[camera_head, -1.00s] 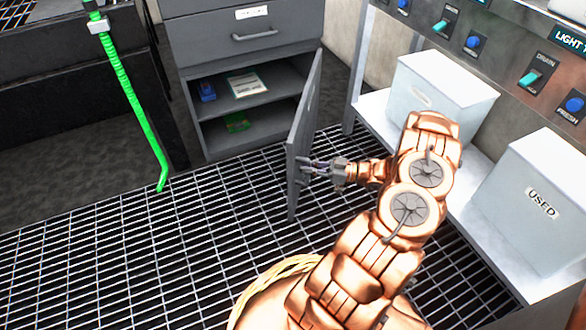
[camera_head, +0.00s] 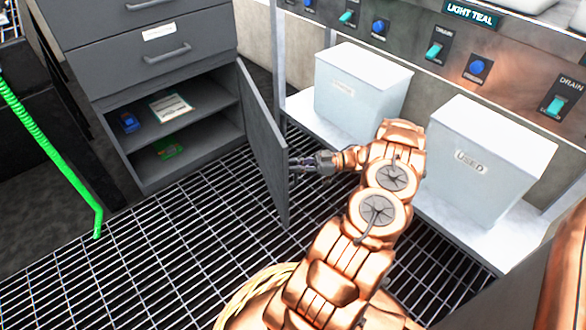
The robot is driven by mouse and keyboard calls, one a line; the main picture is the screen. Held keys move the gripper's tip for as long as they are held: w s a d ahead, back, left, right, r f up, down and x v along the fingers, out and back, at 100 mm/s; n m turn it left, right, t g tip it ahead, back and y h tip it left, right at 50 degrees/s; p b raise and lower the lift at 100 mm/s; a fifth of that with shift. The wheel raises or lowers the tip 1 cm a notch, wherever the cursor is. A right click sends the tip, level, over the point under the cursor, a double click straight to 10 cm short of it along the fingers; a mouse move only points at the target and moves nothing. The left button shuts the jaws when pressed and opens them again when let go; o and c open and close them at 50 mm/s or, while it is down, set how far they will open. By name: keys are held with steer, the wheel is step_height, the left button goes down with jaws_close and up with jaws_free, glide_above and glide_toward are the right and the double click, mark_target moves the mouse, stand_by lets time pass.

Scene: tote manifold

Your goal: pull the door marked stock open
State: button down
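The grey cabinet (camera_head: 113,107) stands at the upper left, with drawers above a lower compartment. Its door (camera_head: 262,150) is swung wide open on the right side, and the shelves inside show. No mark is readable on the door from this side. My gripper (camera_head: 300,168) is at the outer face of the door near its free edge, where a handle would be. The fingers are small and partly against the door, so I cannot tell whether they are shut on a handle.
Inside the cabinet are a blue item (camera_head: 129,122), a labelled packet (camera_head: 171,107) and a green item (camera_head: 170,151). White bins (camera_head: 360,90), one marked USED (camera_head: 480,160), stand on a shelf at the right. A green hose (camera_head: 55,150) hangs at the left. The grating floor (camera_head: 150,250) is clear.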

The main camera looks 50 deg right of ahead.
steer(key=shift+s, duration=0.15)
steer(key=c, duration=1.2)
jaws_free()
steer(key=shift+v, duration=3.75)
